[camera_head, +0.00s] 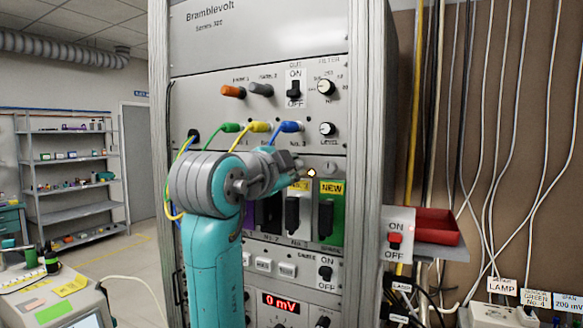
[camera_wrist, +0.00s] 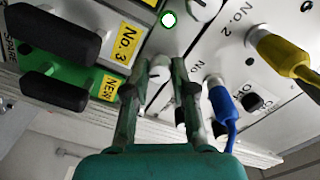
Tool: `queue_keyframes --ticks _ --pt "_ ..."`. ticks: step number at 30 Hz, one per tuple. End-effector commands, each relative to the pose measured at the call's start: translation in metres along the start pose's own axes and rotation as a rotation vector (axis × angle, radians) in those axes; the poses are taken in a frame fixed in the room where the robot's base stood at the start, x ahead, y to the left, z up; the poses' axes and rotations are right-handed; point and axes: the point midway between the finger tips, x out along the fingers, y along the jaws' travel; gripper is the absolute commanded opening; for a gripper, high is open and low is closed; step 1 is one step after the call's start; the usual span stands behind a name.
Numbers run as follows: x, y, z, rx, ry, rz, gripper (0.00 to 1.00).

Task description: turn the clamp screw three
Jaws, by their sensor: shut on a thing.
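My gripper (camera_wrist: 160,66) is shut on a small pale round knob, clamp screw three (camera_wrist: 159,75), with one finger on each side of it. In the head view, my gripper (camera_head: 296,163) is at the panel just above the yellow No. 3 label (camera_head: 300,186); the grip itself is hidden there. The No. 3 label (camera_wrist: 127,42) and a black handle (camera_wrist: 52,34) show left of the fingers in the wrist view. A lit lamp (camera_wrist: 168,19) is close to the fingertips.
Blue (camera_wrist: 222,103) and yellow (camera_wrist: 280,52) plugs with cables are right of the fingers in the wrist view. A green card marked NEW (camera_head: 331,205) stands beside slot three. A red tray (camera_head: 436,226) juts out right of the rack.

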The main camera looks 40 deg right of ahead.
Motion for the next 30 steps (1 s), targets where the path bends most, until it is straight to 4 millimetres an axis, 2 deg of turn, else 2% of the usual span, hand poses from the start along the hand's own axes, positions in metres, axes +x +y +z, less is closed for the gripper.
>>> queue_keyframes --ticks 15,30 --pt "0.0000 0.0012 0.0006 0.402 -0.010 -0.005 0.00" --pt "-0.0001 0.0014 0.0007 0.523 -0.012 -0.007 0.00"
